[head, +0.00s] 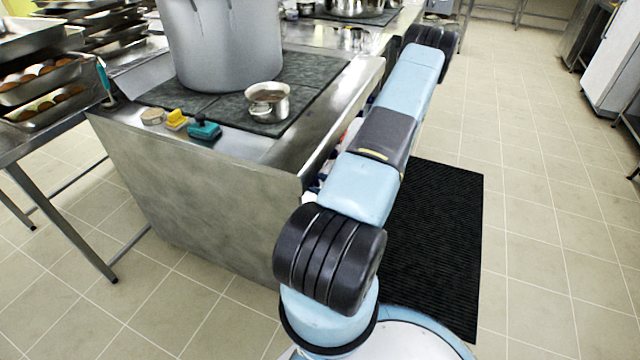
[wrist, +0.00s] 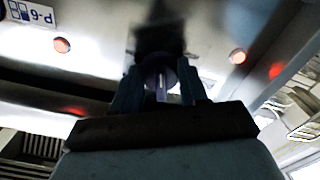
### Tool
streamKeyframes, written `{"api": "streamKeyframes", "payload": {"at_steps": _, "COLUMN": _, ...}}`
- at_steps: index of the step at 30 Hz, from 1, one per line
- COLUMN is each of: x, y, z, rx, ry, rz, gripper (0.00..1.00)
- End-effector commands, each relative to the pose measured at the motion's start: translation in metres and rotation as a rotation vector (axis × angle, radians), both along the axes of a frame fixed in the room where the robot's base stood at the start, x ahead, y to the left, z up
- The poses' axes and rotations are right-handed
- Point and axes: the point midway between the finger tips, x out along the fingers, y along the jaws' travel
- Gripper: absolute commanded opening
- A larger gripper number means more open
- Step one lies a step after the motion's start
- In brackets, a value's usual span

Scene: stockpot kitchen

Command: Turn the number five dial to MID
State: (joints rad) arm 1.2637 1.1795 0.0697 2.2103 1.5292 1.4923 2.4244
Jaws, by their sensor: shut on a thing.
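In the wrist view a dark round dial (wrist: 160,74) with a pale line on it sits on the steel front panel. My gripper (wrist: 160,88) is at the dial, its two fingers on either side of it, shut on it. The dial's number and any MID mark cannot be read; the picture is dark and blurred there. In the head view my arm reaches along the front of the stove block (head: 230,150), and the dials and my gripper are hidden.
The wrist view shows round red lights (wrist: 61,45) and an upside-down P-6 label (wrist: 32,12) on the panel. In the head view a large stockpot (head: 222,50) and a small pan (head: 268,101) stand on the stove. A black mat (head: 440,240) lies on the floor.

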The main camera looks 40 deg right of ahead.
Motion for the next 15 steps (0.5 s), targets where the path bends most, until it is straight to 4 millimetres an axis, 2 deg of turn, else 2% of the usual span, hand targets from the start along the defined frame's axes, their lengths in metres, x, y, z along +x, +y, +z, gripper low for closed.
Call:
{"api": "streamKeyframes", "payload": {"at_steps": 6, "x": -0.0013, "y": 0.0017, "z": -0.0007, "rx": 0.116, "ry": 0.049, "rz": 0.002, "gripper": 0.13}}
{"api": "streamKeyframes", "payload": {"at_steps": 15, "x": -0.0011, "y": 0.0019, "z": -0.0002, "rx": 0.189, "ry": 0.079, "rz": 0.002, "gripper": 0.13}}
